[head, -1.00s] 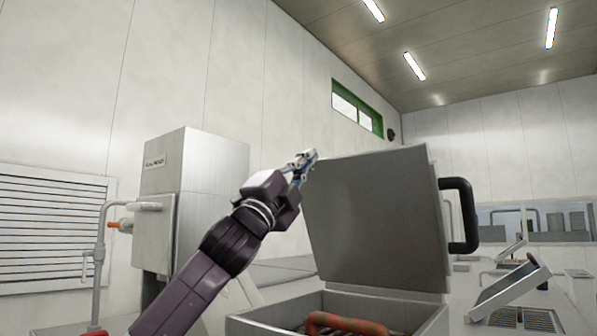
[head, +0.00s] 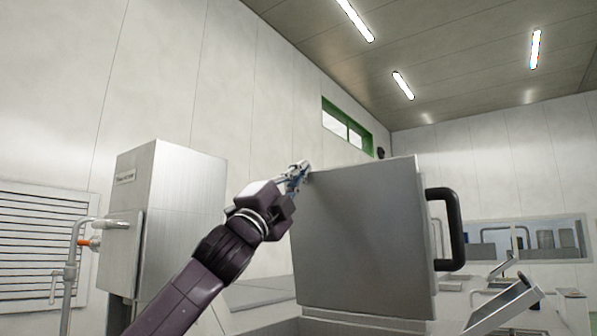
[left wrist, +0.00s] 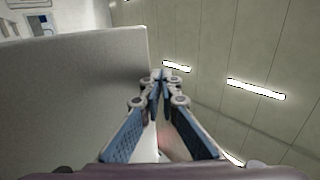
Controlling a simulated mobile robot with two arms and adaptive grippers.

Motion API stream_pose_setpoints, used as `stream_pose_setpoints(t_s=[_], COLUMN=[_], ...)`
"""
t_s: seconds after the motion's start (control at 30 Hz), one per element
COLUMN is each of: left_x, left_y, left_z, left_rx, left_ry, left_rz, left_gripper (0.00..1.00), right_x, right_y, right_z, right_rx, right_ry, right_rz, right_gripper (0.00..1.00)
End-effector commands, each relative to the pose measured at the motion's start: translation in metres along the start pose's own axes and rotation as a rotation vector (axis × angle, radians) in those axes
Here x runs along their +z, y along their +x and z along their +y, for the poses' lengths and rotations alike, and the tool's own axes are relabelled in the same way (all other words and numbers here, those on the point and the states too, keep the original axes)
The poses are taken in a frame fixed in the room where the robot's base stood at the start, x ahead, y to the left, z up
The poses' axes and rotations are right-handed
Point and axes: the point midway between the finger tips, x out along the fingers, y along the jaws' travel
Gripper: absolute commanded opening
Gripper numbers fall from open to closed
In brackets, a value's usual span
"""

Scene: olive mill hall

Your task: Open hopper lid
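The hopper lid (head: 365,240) is a grey metal panel standing raised, close to upright, in the head view. A black bar handle (head: 456,228) sticks out from its right side. Its bottom edge is at the hopper rim (head: 345,325), which barely shows; the hopper's inside is out of frame. My left gripper (head: 303,169) is at the lid's upper left corner. In the left wrist view the lid (left wrist: 70,95) fills the left side, and the blue-padded fingers (left wrist: 159,76) come together at its edge. I see nothing held between the tips. My right gripper is out of view.
A tall metal cabinet (head: 185,210) stands to the left, with a pipe (head: 75,250) beside it and a louvred vent (head: 40,240) on the wall. Another tilted metal panel (head: 505,305) is at the right. Space above the lid is clear.

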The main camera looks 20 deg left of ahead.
Motion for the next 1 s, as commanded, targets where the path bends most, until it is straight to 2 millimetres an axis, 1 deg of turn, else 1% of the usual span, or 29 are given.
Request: stream_pose_setpoints(t_s=[0.03,0.17,0.27,0.37,0.7,0.8,0.9,1.0], left_x=[-0.001,-0.001,-0.001,-0.001,0.001,0.001,0.001,0.001], left_y=[0.0,-0.004,-0.012,-0.025,-0.085,-0.1,-0.112,-0.119], left_z=[0.008,0.008,0.008,0.008,0.0,-0.002,-0.003,-0.004], left_rx=[0.012,0.012,0.012,0.012,0.003,0.001,-0.001,-0.002], left_ry=[-0.002,-0.002,-0.002,0.0,0.001,0.002,0.0,0.0], left_rz=[0.001,0.001,0.001,0.001,-0.001,0.0,-0.001,0.0], left_gripper=[0.0,0.0,0.0,0.0,0.0,0.0,0.0,0.0], right_x=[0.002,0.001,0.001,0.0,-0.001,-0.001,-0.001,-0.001], right_y=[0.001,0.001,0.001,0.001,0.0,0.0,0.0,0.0], right_z=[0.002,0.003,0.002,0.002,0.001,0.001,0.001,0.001], right_rx=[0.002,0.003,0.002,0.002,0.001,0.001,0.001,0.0], right_ry=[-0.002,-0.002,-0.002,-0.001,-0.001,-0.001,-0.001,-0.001], right_rz=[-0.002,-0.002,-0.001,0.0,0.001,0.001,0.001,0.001], right_gripper=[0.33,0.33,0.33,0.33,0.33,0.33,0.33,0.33])
